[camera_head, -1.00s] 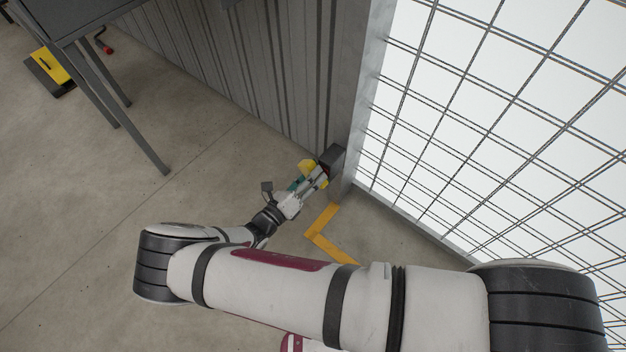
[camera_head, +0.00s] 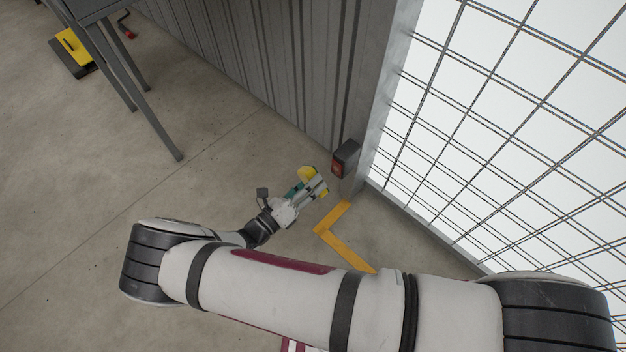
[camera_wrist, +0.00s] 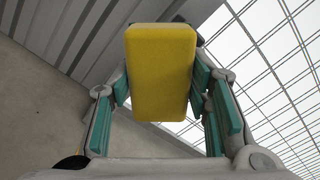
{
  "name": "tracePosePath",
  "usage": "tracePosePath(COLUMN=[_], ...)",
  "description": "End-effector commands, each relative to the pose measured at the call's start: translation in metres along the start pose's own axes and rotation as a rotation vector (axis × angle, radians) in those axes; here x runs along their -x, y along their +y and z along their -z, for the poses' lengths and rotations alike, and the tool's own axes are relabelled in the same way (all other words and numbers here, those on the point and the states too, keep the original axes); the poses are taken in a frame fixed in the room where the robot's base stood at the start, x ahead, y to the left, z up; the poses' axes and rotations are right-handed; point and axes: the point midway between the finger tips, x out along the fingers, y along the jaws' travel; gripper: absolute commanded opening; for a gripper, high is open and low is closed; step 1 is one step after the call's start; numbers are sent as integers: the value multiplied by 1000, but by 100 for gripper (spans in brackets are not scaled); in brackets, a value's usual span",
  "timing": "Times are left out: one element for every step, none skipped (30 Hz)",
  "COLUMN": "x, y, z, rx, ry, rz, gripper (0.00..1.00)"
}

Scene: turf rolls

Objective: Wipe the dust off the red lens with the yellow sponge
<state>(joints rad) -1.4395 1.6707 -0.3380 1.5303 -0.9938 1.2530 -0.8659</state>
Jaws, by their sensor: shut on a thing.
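My gripper (camera_head: 311,188) is shut on the yellow sponge (camera_head: 307,174) and holds it up off the floor. In the wrist view the sponge (camera_wrist: 160,75) sits between the green-padded fingers and fills the upper middle. The red lens (camera_head: 338,167) is on the face of a dark box (camera_head: 347,155) fixed low at the end of the ribbed wall. The sponge is a little to the left of the lens, with a gap between them. The lens is not visible in the wrist view. Dust on it is too small to make out.
A ribbed grey wall (camera_head: 270,65) runs behind the box, and a bright mesh panel (camera_head: 500,130) stands to the right. A yellow floor marking (camera_head: 343,243) lies below the box. A grey table (camera_head: 98,8) and a yellow-black object (camera_head: 73,48) are at upper left.

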Motion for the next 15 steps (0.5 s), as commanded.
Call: tracePosePath(x=[0, 0, 0, 0, 0, 0, 0, 1, 2, 3, 5, 8, 10, 12, 16], y=[0, 0, 0, 0, 0, 0, 0, 0, 0, 0, 0, 0, 1, 1, 1], z=[0, 0, 0, 0, 0, 0, 0, 0, 0, 0, 0, 0, 0, 0, 0], rx=[0, 0, 0, 0, 0, 0, 0, 0, 0, 0, 0, -1, -1, -1, -1], ry=[0, 0, 0, 0, 0, 0, 0, 0, 0, 0, 0, 0, -1, 0, 0], rz=[0, 0, 0, 0, 0, 0, 0, 0, -1, -1, -1, -1, -1, -2, -3], gripper=[14, 14, 14, 14, 14, 14, 14, 14, 14, 14, 14, 14, 14, 14, 14])
